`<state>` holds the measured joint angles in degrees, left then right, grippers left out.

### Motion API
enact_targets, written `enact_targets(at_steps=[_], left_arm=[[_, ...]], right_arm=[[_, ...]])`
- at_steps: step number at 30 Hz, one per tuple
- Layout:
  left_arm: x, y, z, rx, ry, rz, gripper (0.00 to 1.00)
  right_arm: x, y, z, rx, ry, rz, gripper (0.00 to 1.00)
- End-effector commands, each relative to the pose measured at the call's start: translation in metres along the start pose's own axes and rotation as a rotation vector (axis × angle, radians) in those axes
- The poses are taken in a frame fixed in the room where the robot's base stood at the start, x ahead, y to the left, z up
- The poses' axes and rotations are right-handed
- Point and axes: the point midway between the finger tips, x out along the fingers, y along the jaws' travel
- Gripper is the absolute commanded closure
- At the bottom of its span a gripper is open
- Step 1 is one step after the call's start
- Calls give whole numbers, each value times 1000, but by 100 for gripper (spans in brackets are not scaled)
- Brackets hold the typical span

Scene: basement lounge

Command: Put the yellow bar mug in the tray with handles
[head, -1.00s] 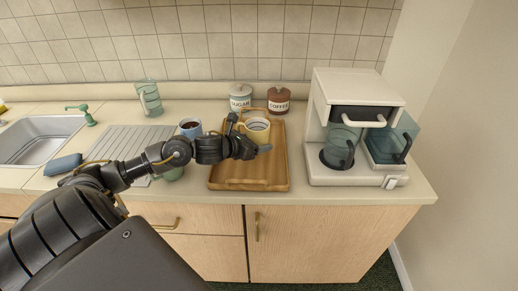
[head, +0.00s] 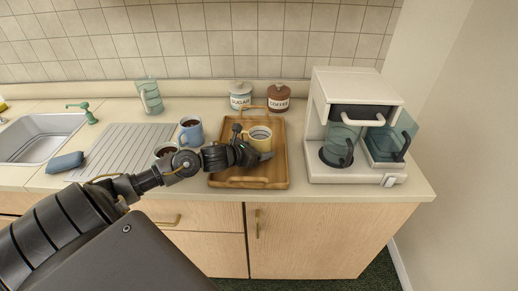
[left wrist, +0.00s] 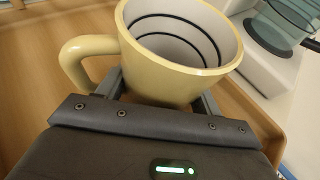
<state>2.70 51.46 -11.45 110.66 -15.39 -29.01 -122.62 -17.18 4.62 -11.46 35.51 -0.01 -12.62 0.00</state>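The yellow bar mug (head: 260,140) is upright over the wooden tray with handles (head: 219,177), inside its rim outline, low at or just above its floor. It also shows in the left wrist view (left wrist: 180,72), empty inside with dark rings, its handle to the left. My left gripper (head: 250,146) reaches in from the left and is shut on the mug, with one finger on each side of its body in the left wrist view (left wrist: 160,95). The mug's base is hidden by the gripper. My right gripper is not in view.
The coffee maker (head: 355,90) stands right of the tray. The sugar jar (head: 240,97) and coffee jar (head: 279,98) are behind it. A blue mug (head: 191,132) with dark liquid is just left, and another cup (head: 166,149) is partly behind my arm. A glass pitcher (head: 151,97) stands farther back.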

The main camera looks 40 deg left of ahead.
Motion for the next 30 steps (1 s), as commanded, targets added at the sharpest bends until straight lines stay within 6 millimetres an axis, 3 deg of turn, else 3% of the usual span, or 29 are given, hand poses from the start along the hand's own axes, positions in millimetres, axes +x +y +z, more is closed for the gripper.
enact_targets(at_steps=[1, 5, 16, 30], left_arm=[[0, 0, 0, 0, 1, 0, 28], [0, 0, 0, 0, 1, 0, 13], [-6, 1, 2, 2, 2, 1, 13], [-90, 0, 0, 3, 6, -2, 13]], right_arm=[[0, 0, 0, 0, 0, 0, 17], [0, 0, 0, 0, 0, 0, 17], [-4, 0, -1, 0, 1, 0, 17], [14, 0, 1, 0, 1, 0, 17]])
